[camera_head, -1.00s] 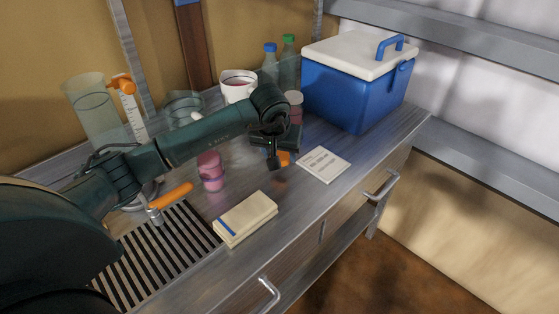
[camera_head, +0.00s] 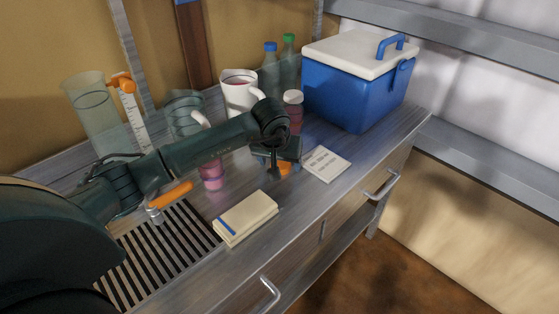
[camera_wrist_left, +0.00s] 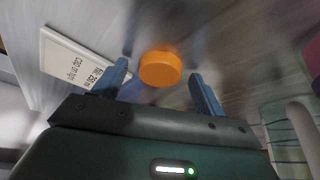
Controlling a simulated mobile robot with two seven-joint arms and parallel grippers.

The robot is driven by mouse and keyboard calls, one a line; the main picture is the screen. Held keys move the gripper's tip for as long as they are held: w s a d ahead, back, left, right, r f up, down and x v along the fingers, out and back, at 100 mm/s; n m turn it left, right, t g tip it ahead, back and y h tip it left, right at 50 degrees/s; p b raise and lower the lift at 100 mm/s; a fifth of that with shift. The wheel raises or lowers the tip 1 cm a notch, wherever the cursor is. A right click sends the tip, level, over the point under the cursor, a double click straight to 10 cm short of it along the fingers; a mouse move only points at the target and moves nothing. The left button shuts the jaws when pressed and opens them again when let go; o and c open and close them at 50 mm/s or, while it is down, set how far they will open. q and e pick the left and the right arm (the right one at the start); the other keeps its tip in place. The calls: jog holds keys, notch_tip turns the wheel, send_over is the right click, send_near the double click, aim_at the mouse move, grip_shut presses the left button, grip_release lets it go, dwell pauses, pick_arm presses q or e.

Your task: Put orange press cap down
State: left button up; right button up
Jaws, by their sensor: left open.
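The orange press cap (camera_wrist_left: 160,69) shows as a round disc in the left wrist view, between and just past the fingertips. In the head view only a small part of the cap (camera_head: 284,168) shows under the gripper. It appears to be on the steel counter, but its contact is hard to see. My left gripper (camera_head: 278,163) is low over the counter; in the wrist view the left gripper (camera_wrist_left: 163,80) has its two blue fingers spread, with gaps visible on both sides of the cap. My right gripper is not in view.
A white printed card (camera_head: 326,164) lies beside the gripper. A cream block (camera_head: 245,217) lies in front. A pink container (camera_head: 211,177), white mug (camera_head: 239,90), red jar (camera_head: 293,104) and blue cooler (camera_head: 352,92) stand around. Bare counter (camera_head: 310,200) shows at the front right.

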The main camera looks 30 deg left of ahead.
pick_arm(q)
jog(key=shift+r+p, duration=0.3)
jog(key=v, duration=1.1)
jog(key=shift+s+r, duration=0.2)
jog(key=shift+r, duration=0.1)
jog(key=shift+d, duration=0.1)
